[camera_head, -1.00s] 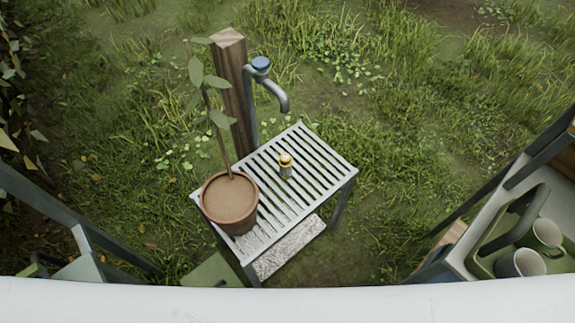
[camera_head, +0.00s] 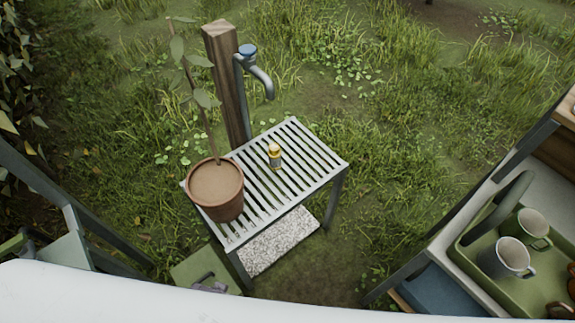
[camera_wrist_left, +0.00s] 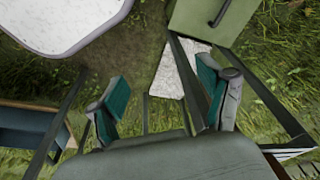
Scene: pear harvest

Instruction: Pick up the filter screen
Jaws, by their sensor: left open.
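A small cylinder with a yellow top (camera_head: 275,157) stands upright on a slatted metal table (camera_head: 318,172). It is the only small loose part there, and I cannot tell for sure that it is the filter screen. My left gripper (camera_wrist_left: 162,84) shows in the left wrist view, its two teal-padded fingers apart and nothing between them. It points at the ground, where a pale slab (camera_wrist_left: 178,72) lies beyond the fingers. The cylinder is not visible in the wrist view. Neither gripper shows in the head view.
A potted plant (camera_head: 217,188) stands on the table's left corner. A blue-topped tap (camera_head: 262,80) on a wooden post (camera_head: 228,85) rises behind. A green box (camera_head: 205,268) sits at front left. At right, a green tray (camera_head: 470,262) holds two mugs. Grass lies around.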

